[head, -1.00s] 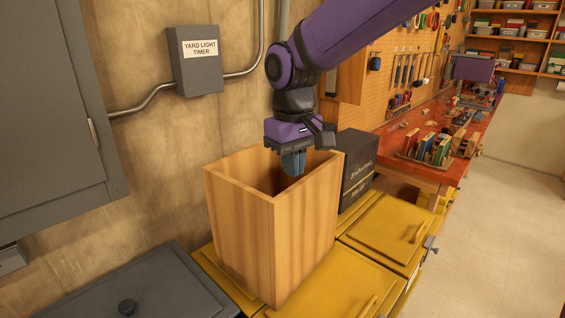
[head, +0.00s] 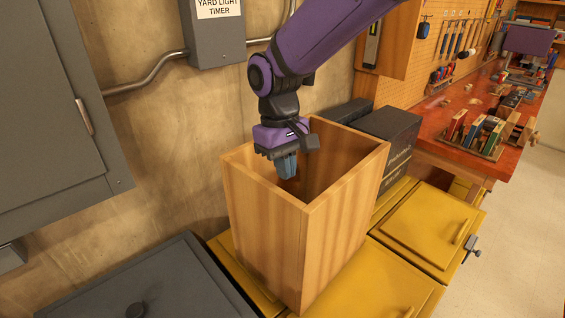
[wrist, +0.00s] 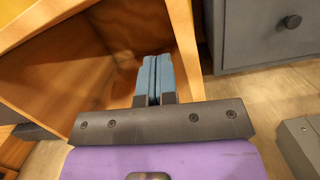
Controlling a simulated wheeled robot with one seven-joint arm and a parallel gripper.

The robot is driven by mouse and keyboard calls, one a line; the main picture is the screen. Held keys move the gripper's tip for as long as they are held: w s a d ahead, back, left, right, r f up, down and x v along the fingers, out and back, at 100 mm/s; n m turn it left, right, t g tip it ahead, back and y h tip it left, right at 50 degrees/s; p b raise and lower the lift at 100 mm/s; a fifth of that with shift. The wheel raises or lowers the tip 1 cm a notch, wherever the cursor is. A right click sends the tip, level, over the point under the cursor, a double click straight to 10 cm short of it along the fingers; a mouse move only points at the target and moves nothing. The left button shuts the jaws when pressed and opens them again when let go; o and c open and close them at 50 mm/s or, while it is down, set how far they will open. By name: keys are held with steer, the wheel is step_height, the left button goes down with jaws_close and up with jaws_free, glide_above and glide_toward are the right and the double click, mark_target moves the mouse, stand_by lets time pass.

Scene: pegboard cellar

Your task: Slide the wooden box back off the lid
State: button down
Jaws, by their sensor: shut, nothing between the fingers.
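The wooden box (head: 270,235) is tall, open at the top, and stands upright on the yellow lids beside the wall. A yellow lid (head: 385,285) with a bar handle shows in front and to the right of it; the part under the box is hidden. My gripper (head: 288,167) is shut and empty, pointing down at the box's opening, nearer its left side. Its blue fingers also show in the wrist view (wrist: 155,82), in front of the box's inner wall (wrist: 90,65). I cannot tell whether they touch the wood.
A dark box (head: 395,145) stands behind the wooden box at right. Another yellow lid (head: 430,230) lies right. A grey lid with a knob (head: 160,285) is at front left. A grey cabinet (head: 50,110) and timer box (head: 215,30) hang on the wall. The floor at far right is clear.

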mark_target(314, 205)
steer(key=s+d, duration=0.2)
steer(key=s, duration=0.1)
steer(key=s+d, duration=0.3)
steer(key=shift+s+d+f, duration=0.15)
steer(key=shift+d, duration=0.05)
steer(key=shift+f, duration=0.35)
steer(key=shift+s+f, duration=0.1)
steer(key=shift+f, duration=0.3)
steer(key=w+a, duration=0.6)
steer(key=w, duration=0.1)
steer(key=shift+w+a, duration=0.2)
steer(key=shift+w, duration=0.2)
